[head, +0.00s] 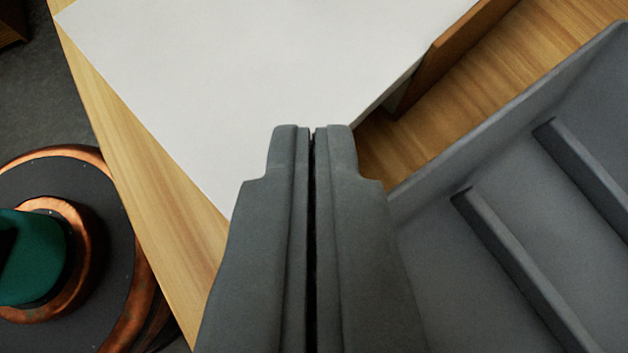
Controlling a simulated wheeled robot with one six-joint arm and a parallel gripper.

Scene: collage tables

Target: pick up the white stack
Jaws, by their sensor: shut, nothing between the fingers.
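The white stack (260,65) looks like a broad, flat white sheet or pile of sheets on the wooden table. It fills the upper middle of the head view, and its top edge runs out of the frame. My gripper (311,130) is shut and empty, its two dark grey fingers pressed together. The fingertips overlap the near right corner of the stack in the picture and hide that corner. I cannot tell whether they touch it or hover above it.
A grey tray (440,235) with raised dividers stands at the right. A brown wooden strip (455,50) borders the stack's right side. Bare wooden table (165,215) shows along the left edge.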

